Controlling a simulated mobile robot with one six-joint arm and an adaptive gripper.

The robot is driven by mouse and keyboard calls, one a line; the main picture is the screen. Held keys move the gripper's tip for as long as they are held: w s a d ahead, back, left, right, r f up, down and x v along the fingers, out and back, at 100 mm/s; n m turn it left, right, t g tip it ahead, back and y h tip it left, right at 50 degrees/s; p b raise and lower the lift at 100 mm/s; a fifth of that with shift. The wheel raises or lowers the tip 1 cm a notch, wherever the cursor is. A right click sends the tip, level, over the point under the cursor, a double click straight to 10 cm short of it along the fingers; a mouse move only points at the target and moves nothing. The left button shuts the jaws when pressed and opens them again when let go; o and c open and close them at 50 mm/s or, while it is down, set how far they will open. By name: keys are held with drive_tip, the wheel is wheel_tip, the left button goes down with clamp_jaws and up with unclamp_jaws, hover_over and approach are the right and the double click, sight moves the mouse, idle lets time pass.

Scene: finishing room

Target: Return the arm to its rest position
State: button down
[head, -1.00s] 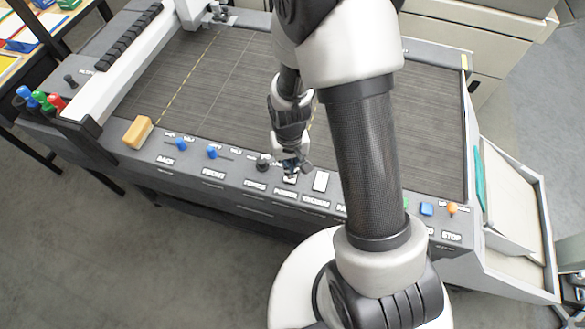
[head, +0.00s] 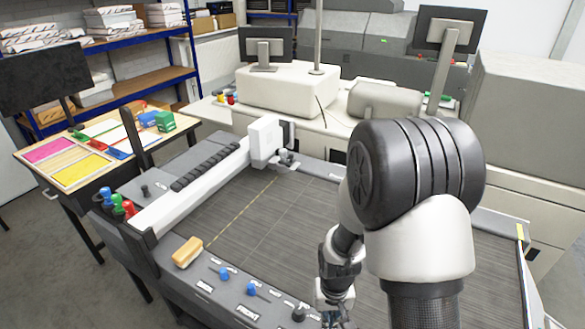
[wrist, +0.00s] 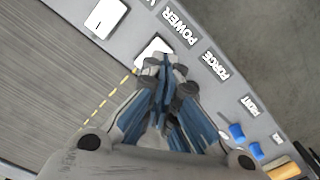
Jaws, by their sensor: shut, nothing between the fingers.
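My gripper (head: 335,292) hangs low over the front control panel of the cutting table, at the bottom of the head view. In the wrist view its blue-grey fingers (wrist: 168,78) are together with nothing between them. The fingertips overlap a white switch (wrist: 152,50) beside the POWER label (wrist: 180,27); whether they touch it I cannot tell. My arm stays bent over the table, its large dark joint covering the right part of the bed. My forearm's lower part is cut off by the frame.
The table's dark bed (head: 265,225) is clear. A yellow-brown block (head: 187,252) and blue knobs (head: 224,273) sit along the panel, left of the gripper. A white gantry beam (head: 195,190) crosses the bed's left side. Monitors and cabinets stand behind.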

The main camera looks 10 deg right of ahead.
drive_tip(key=s+r+t+b, duration=0.2)
drive_tip(key=s+r+b, duration=0.2)
drive_tip(key=r, duration=0.4)
drive_tip(key=s+r+t+b, duration=0.1)
drive_tip(key=s+r+b, duration=0.35)
drive_tip(key=r, duration=0.35)
drive_tip(key=s+r+n+t+b, duration=0.1)
drive_tip(key=s+r+b, duration=0.1)
drive_tip(key=s, duration=0.4)
drive_tip(key=shift+s+t+b, duration=0.3)
drive_tip(key=shift+b, duration=0.25)
